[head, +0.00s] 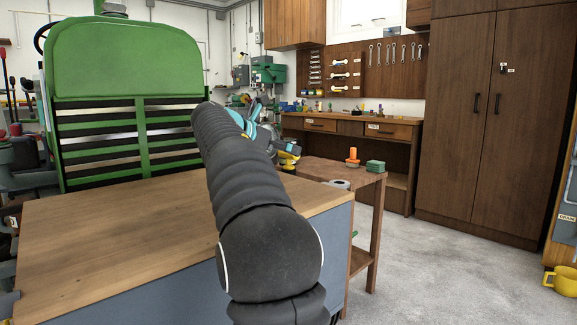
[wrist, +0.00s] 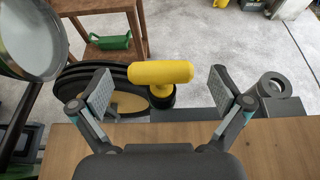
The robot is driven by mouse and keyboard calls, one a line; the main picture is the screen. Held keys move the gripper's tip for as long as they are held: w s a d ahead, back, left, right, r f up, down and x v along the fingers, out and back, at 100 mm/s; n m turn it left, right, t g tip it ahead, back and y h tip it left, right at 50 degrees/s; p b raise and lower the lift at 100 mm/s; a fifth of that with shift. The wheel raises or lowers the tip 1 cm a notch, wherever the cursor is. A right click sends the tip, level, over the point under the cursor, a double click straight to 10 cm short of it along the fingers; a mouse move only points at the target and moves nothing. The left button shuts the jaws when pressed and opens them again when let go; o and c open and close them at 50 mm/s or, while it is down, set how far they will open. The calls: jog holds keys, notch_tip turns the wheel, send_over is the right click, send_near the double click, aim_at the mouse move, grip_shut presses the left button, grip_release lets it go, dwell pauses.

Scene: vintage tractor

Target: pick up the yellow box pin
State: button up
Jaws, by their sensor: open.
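The yellow box pin (wrist: 160,72) is in the middle of the wrist view. It has a thick rounded crossbar and a short stem below it that goes down at a dark rounded part. My gripper (wrist: 158,92) is open, with one grey pad to the left of the pin and one to the right. Visible gaps lie between the crossbar and both pads. In the head view my arm hides much of this spot, and a patch of yellow shows beside the gripper; I cannot tell if it is the pin.
A wooden bench top (head: 110,235) spreads in front of me, with a green slatted tractor front (head: 125,50) behind it. Clear floor (head: 430,265) lies at right.

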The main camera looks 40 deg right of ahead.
jog(key=shift+d+f, duration=0.2)
jog(key=shift+d, duration=0.4)
jog(key=shift+c, duration=0.3)
jog(key=c, duration=1.2)
jog(key=shift+c, duration=0.2)
